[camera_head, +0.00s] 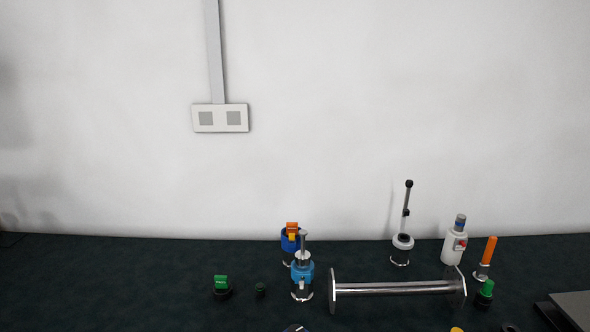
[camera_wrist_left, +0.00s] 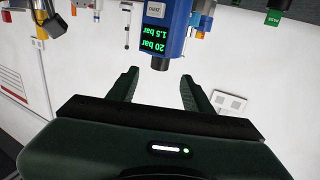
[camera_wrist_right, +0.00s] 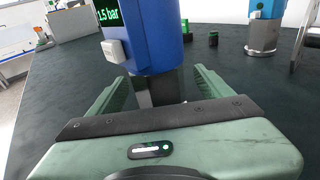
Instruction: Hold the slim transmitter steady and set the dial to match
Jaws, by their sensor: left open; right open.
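A blue transmitter (camera_wrist_right: 150,35) with a green-lettered display and a white button stands just ahead of my right gripper (camera_wrist_right: 157,88) in the right wrist view. Its narrower grey lower part (camera_wrist_right: 158,92) shows between the open fingers; contact cannot be told. In the left wrist view, which is upside down, a blue transmitter (camera_wrist_left: 176,32) shows a display (camera_wrist_left: 158,38) reading 20 bar and 1.5 bar. It is beyond the tips of my open left gripper (camera_wrist_left: 158,86). I cannot tell which device is the slim one, and no dial is clearly identifiable. Neither gripper shows in the head view.
The bench's left is clear.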

